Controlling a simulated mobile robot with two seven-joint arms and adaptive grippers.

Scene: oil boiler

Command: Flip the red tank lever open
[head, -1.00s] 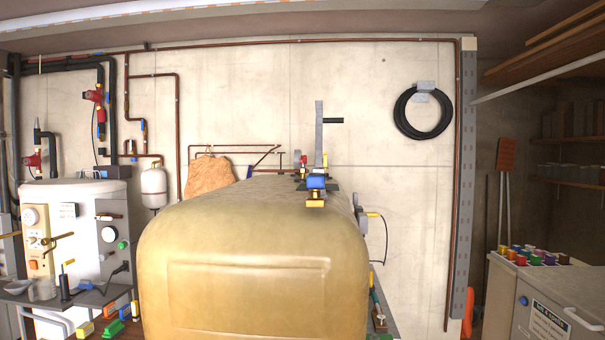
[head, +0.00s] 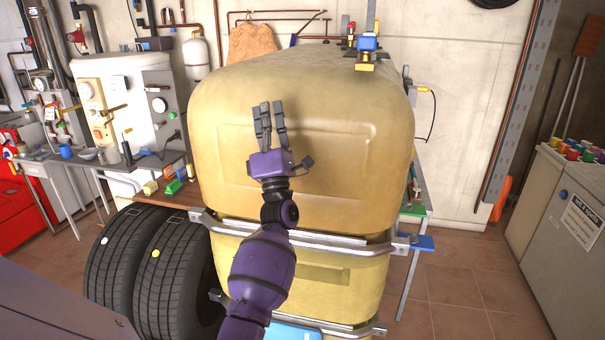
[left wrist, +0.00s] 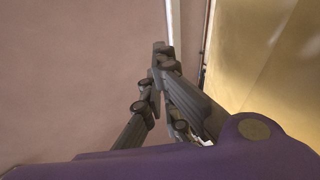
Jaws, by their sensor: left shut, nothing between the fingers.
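The big yellow tank (head: 320,130) stands in the middle of the head view. On its top, toward the back, sit small fittings: a small red part (head: 351,27), which may be the red lever, and a blue and yellow valve (head: 368,46) nearer the front edge. The red part is too small to tell its position. My left gripper (head: 268,108) is raised in front of the tank's front face, fingers pointing up, below and left of the fittings. Its fingers (left wrist: 158,50) are together and empty in the left wrist view. My right gripper is not in view.
Metal rails (head: 300,236) run around the tank's lower part. Two tyres (head: 125,262) stand at the left. A workbench (head: 150,160) with tools and a white boiler (head: 130,100) is behind them. A grey cabinet (head: 570,200) stands at the right. The tiled floor between tank and cabinet is clear.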

